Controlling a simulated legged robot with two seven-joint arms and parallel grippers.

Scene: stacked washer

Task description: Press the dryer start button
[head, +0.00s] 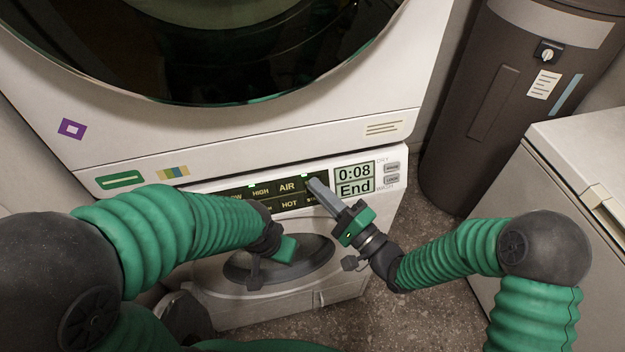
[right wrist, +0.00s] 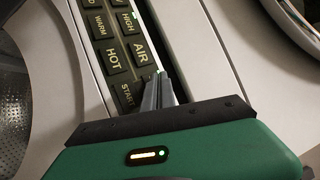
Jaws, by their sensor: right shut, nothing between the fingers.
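The start button (right wrist: 127,94) is a dark key marked START at the end of the black button panel (head: 270,193) between the upper and lower machines. In the head view it is mostly hidden by my right gripper (head: 318,187), whose shut, empty grey fingers reach over the panel's right end. In the right wrist view the fingertips (right wrist: 158,82) are beside the START and AIR keys. I cannot tell whether they touch the panel. My left gripper (head: 285,250) is in front of the lower round door; its fingers are hidden.
A display (head: 354,179) reads 0:08 and End, with small grey buttons (head: 391,174) to its right. The upper machine's large round door (head: 200,50) is above. A dark cylindrical tank (head: 500,110) and a white chest (head: 585,150) stand at the right. Speckled floor shows between them.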

